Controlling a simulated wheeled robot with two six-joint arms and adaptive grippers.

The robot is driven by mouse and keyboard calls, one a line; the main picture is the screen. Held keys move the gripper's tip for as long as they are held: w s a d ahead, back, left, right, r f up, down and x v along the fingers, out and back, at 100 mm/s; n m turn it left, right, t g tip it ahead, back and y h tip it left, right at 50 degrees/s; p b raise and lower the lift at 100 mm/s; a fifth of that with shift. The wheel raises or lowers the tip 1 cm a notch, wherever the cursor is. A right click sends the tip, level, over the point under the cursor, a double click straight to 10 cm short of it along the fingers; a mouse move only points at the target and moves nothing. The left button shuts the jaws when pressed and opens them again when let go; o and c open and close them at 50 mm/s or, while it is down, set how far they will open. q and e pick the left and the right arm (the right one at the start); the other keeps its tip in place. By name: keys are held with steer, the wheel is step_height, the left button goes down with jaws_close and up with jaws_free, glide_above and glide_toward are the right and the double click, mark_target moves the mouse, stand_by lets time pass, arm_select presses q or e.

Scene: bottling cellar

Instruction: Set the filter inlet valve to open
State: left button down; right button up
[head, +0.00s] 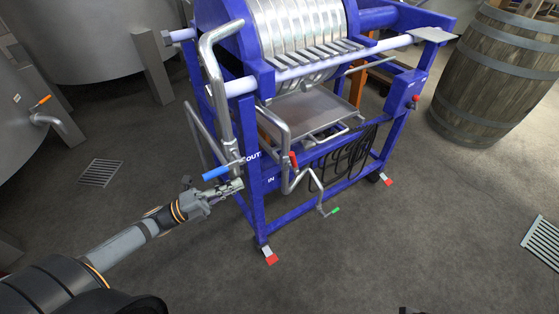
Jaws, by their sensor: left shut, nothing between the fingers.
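The blue-framed filter (257,215) stands in the middle of the head view, with OUT and IN labels on its near post. Beside the IN label runs a bent steel inlet pipe (286,140) with a red valve handle (293,160). The red handle looks roughly upright, close along the pipe; its exact setting is hard to tell. My left gripper (212,197) is shut and empty, left of the post and just below a blue handle (217,172) near the OUT label. It is apart from the red handle. My right gripper is not in view.
A green handle (334,210) sits on a low pipe end. Steel tanks (75,35) stand at left, one with an orange handle (42,101). A barrel (495,75) stands at right. Wheels with red brakes (271,257) stick out. The floor in front is clear.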

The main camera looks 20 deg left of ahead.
arm_select(q)
steer(key=b, duration=0.4)
glide_toward(292, 161)
steer(key=b+x, duration=0.1)
steer(key=x, duration=0.5)
steer(key=shift+w+b, duration=0.3)
steer(key=shift+w, duration=0.15)
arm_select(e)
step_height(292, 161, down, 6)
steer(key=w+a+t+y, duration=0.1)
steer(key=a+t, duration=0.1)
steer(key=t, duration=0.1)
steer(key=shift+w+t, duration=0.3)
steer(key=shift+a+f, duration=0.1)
arm_select(q)
steer(key=shift+w+d+r+p, duration=0.25)
steer(key=shift+w+r+p, duration=0.1)
steer(key=shift+p, duration=0.3)
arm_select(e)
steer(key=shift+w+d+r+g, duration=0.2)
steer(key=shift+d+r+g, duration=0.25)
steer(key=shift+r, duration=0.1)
arm_select(q)
steer(key=shift+f, duration=0.1)
